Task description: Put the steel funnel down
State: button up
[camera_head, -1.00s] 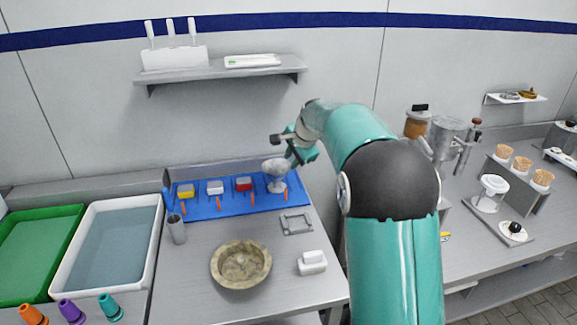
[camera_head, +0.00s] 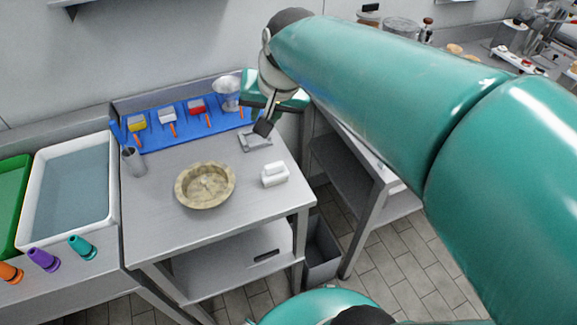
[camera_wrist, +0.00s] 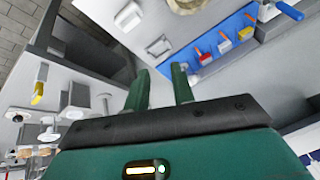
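The steel funnel (camera_head: 228,90) stands at the right end of the blue mat (camera_head: 158,136), its wide mouth up and its lower part partly hidden. My gripper (camera_head: 260,115) is to the right of and in front of it in the head view, apart from it. In the wrist view my two green fingers (camera_wrist: 160,92) are spread with nothing between them.
Brushes with yellow, white and red heads lie on the mat. A grey frame (camera_head: 256,140), a stone bowl (camera_head: 205,202), a white block (camera_head: 274,175) and a metal cup (camera_head: 134,160) stand on the table. The table's front is clear.

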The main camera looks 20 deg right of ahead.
jog(key=s+f+n, duration=0.2)
jog(key=s, duration=0.4)
jog(key=s+f+n, duration=0.2)
jog(key=s, duration=0.5)
jog(key=shift+s+f+h, duration=0.15)
jog(key=shift+f+h, duration=0.25)
